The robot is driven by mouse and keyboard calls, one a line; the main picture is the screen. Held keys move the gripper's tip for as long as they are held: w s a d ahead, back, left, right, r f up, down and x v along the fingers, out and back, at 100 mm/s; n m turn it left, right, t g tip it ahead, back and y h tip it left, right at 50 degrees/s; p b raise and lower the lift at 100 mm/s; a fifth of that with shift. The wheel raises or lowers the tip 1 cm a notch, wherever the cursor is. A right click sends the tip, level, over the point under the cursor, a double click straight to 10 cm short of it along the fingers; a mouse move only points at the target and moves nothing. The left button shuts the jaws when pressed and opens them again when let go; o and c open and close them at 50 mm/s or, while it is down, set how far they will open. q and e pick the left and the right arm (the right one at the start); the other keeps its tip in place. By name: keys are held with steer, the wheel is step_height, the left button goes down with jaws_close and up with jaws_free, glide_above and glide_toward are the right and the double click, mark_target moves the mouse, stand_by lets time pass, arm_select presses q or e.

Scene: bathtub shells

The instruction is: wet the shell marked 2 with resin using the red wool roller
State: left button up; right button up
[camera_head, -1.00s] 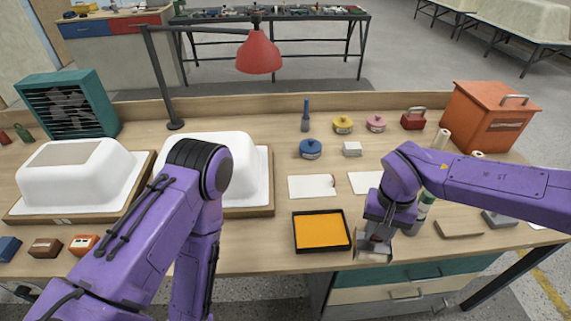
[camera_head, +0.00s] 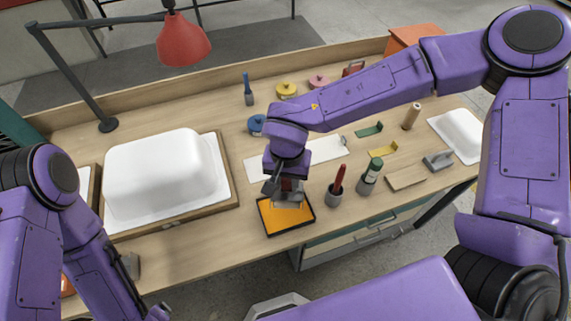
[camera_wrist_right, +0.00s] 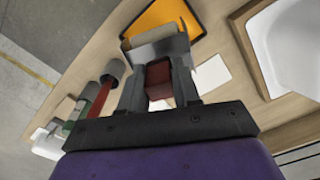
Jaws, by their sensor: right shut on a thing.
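My right gripper (camera_head: 287,187) is shut on a dark red block-like handle (camera_wrist_right: 159,78). A metal frame with a pale, cream-looking roller (camera_wrist_right: 152,35) extends beyond the fingers. The roller is over the black tray of orange resin (camera_head: 264,222), also in the wrist view (camera_wrist_right: 133,29); I cannot tell whether it touches the resin. A white shell (camera_head: 160,170) sits on a wooden-edged board left of the tray. A second board (camera_head: 94,196) is mostly hidden behind my left arm. I cannot read the shell markings.
A red-handled tool (camera_head: 340,179) and a green bottle (camera_head: 372,170) stand in grey holders right of the tray. A red lamp (camera_head: 184,40) hangs over the back. Blue (camera_head: 257,124), yellow (camera_head: 287,89) and pink (camera_head: 319,82) tins stand behind. Bench space between shell and tray is clear.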

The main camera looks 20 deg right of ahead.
mark_target(285, 198)
steer(key=shift+w+f+b, duration=0.1)
steer(key=shift+f+b, duration=0.2)
steer(key=shift+f, duration=0.1)
steer(key=f+b, duration=0.4)
steer(key=b, duration=0.1)
steer(key=f+b, duration=0.2)
steer(key=shift+w+a+f+b, duration=0.1)
steer(key=shift+w+a+b, duration=0.05)
steer(key=shift+w+b, duration=0.15)
steer(key=shift+f+p, duration=0.15)
steer(key=shift+p, duration=0.2)
steer(key=shift+f, duration=1.05)
steer(key=shift+s, duration=0.1)
step_height(285, 198, up, 7)
steer(key=p, duration=0.9)
steer(key=shift+f, duration=0.2)
steer(key=shift+f, duration=0.1)
